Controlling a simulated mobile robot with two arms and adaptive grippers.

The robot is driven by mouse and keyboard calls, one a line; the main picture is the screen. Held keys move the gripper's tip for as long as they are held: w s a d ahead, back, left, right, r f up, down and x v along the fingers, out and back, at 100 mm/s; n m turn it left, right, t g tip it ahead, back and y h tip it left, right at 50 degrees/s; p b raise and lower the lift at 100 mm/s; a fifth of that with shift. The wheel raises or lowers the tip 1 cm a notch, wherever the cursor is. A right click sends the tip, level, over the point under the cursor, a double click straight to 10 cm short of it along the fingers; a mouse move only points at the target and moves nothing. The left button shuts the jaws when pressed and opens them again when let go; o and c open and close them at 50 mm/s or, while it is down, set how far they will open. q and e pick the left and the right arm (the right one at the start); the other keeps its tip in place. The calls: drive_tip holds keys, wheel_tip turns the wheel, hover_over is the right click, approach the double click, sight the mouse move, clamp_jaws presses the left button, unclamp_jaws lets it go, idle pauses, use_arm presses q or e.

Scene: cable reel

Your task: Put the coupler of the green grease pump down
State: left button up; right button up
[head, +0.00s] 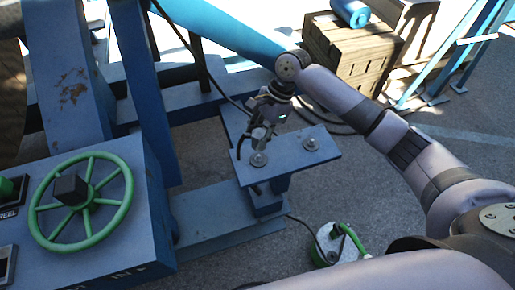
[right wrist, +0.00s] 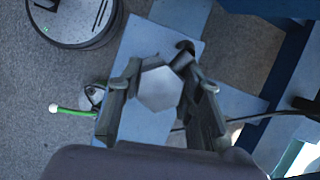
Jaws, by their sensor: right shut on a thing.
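My right gripper (head: 262,134) is over the blue plate (head: 312,160), close to the left of two round metal fittings (head: 258,159). In the right wrist view, the gripper (right wrist: 163,95) is shut on a grey hexagonal piece, the coupler (right wrist: 158,88), seen end-on between the fingers. Whether the coupler touches the fitting cannot be told. The green grease pump (head: 338,246) stands on the ground to the right of the plate. Its green handle (right wrist: 72,111) shows in the right wrist view, with the body partly hidden by a finger. My left gripper is not in view.
The second fitting (head: 311,143) on the plate is bare. A green handwheel (head: 82,202) on a blue cabinet is at the left. A wooden crate (head: 352,50) stands behind. Dark hoses cross the blue frame and ground.

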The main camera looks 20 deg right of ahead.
wheel_tip(320, 180, down, 3)
drive_tip(key=shift+f, duration=0.1)
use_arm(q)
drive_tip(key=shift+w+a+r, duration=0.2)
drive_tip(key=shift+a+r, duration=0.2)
use_arm(e)
drive_tip(key=shift+f, duration=2)
use_arm(q)
drive_tip(key=shift+p, duration=0.35)
use_arm(e)
drive_tip(key=o, duration=1.3)
drive_tip(key=shift+f, duration=0.15)
drive_tip(key=shift+c, duration=0.2)
use_arm(q)
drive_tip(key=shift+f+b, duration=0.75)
drive_tip(key=shift+b, duration=0.1)
use_arm(e)
drive_tip(key=v, duration=1.2)
